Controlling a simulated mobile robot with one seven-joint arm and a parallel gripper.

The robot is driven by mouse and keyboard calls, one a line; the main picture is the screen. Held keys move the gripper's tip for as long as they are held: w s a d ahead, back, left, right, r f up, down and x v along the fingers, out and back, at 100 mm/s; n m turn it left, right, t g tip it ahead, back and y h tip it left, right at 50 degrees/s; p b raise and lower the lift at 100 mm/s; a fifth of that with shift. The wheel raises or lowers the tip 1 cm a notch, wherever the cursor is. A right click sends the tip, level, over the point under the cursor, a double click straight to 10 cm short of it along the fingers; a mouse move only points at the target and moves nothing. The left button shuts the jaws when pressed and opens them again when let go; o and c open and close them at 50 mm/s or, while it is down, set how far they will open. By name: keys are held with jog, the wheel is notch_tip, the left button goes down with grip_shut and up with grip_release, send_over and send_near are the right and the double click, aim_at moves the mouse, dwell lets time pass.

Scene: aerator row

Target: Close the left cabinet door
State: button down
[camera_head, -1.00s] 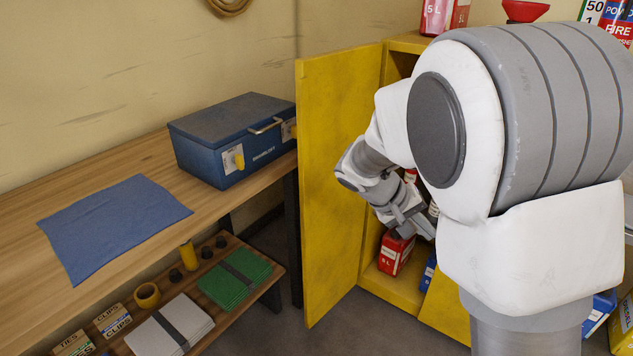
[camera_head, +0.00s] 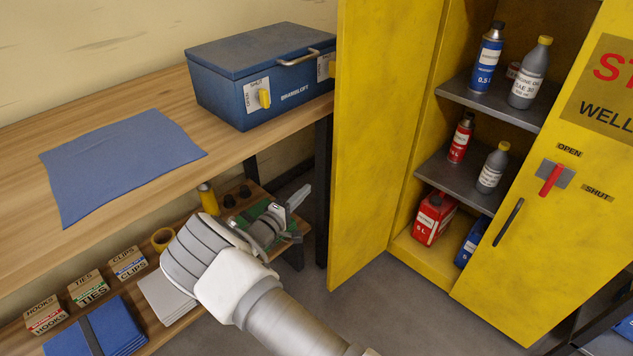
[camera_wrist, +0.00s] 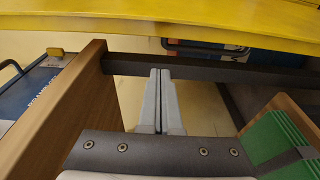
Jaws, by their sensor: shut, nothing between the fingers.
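The left cabinet door (camera_head: 375,140) is a tall yellow panel standing wide open on the left of the yellow cabinet (camera_head: 440,258). The cabinet interior shows behind it. My gripper (camera_head: 300,195) is to the left of this door, on its outer side, low by the bench's lower shelf. It appears apart from the door. In the wrist view my gripper's fingers (camera_wrist: 161,82) are together and empty. A yellow panel (camera_wrist: 180,18), seemingly the door, crosses the top of that view.
The wooden bench (camera_head: 120,110) carries a blue toolbox (camera_head: 260,80) and a blue cloth (camera_head: 120,160). Its dark leg (camera_head: 322,190) stands close to the door. Cans and bottles fill the cabinet shelves (camera_head: 470,170). The right door (camera_head: 560,230) has a red lever (camera_head: 551,180). Grey floor shows in front.

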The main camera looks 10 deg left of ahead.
jog(key=w+d+b, duration=0.3)
jog(key=w+d, duration=0.3)
jog(key=shift+w+f+n+t, duration=0.15)
jog(key=shift+f+n+t, duration=0.15)
jog(key=shift+f, duration=0.15)
jog(key=shift+d+y, duration=0.1)
jog(key=shift+y, duration=0.2)
dwell(0.5)
